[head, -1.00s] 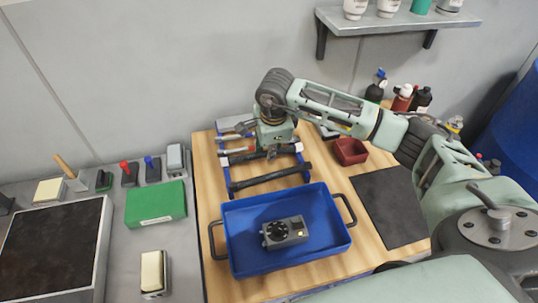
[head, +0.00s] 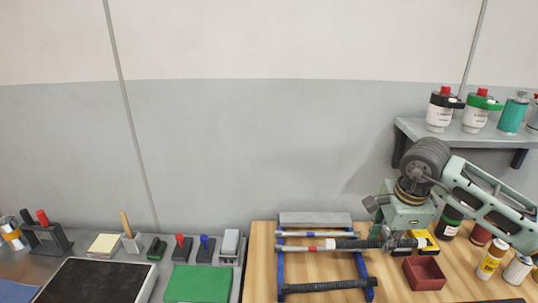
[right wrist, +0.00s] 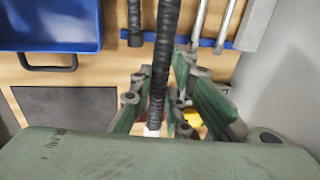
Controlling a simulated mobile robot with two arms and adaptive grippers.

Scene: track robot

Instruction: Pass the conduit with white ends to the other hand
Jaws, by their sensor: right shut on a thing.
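The conduit with white ends (head: 362,244) is black and ribbed, and lies roughly level across the head view. My right gripper (head: 389,240) is shut on it near its right end. In the right wrist view the conduit (right wrist: 164,60) runs between the fingers of the right gripper (right wrist: 164,78), with a white end (right wrist: 152,131) showing below them. My left gripper is not in view.
The blue rack (head: 280,272) holds thin metal rods (head: 320,234) and another black conduit (head: 325,286). A red bin (head: 424,272) and bottles (head: 492,258) stand to the right. A wall shelf (head: 465,134) is above. The blue tray (right wrist: 50,22) shows in the right wrist view.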

